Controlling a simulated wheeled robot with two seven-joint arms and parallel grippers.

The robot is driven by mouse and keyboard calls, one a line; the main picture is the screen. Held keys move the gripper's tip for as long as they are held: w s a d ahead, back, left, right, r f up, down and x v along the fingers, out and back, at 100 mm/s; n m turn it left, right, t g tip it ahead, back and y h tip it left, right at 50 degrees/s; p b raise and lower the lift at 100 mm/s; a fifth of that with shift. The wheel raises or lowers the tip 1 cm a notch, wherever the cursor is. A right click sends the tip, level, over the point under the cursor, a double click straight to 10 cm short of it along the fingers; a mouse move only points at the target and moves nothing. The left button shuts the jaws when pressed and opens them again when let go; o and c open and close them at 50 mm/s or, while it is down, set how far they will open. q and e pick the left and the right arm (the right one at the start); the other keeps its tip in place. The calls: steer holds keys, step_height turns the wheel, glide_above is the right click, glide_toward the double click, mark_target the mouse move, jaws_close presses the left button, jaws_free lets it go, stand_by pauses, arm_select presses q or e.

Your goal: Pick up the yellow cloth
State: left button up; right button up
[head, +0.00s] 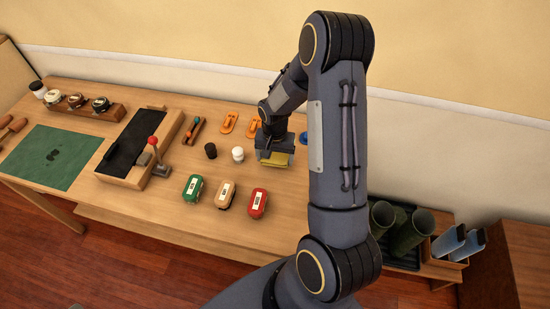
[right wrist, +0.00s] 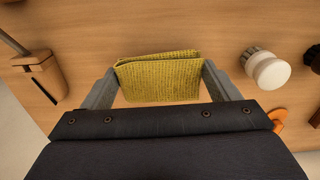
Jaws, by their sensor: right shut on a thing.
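The yellow cloth (right wrist: 160,78) is a folded, ribbed piece seen in the right wrist view, between the two fingers of my right gripper (right wrist: 158,85). The fingers press on its left and right ends. In the head view the cloth (head: 278,160) shows as a yellow strip under my right gripper (head: 274,152), close to the wooden table (head: 225,235). I cannot tell whether it touches the table top. My right arm hides the area just right of it. My left gripper is not in view.
Orange items (head: 229,122) lie behind. A red-knobbed lever tool (head: 155,155) stands farther left, near a green mat (head: 50,157).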

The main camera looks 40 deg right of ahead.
steer(key=s+r+p, duration=0.4)
steer(key=s+r, duration=0.6)
steer(key=s, duration=0.4)
steer(key=shift+d, duration=0.25)
steer(key=o, duration=0.3)
steer(key=shift+c, duration=1.1)
steer(key=shift+s, duration=0.1)
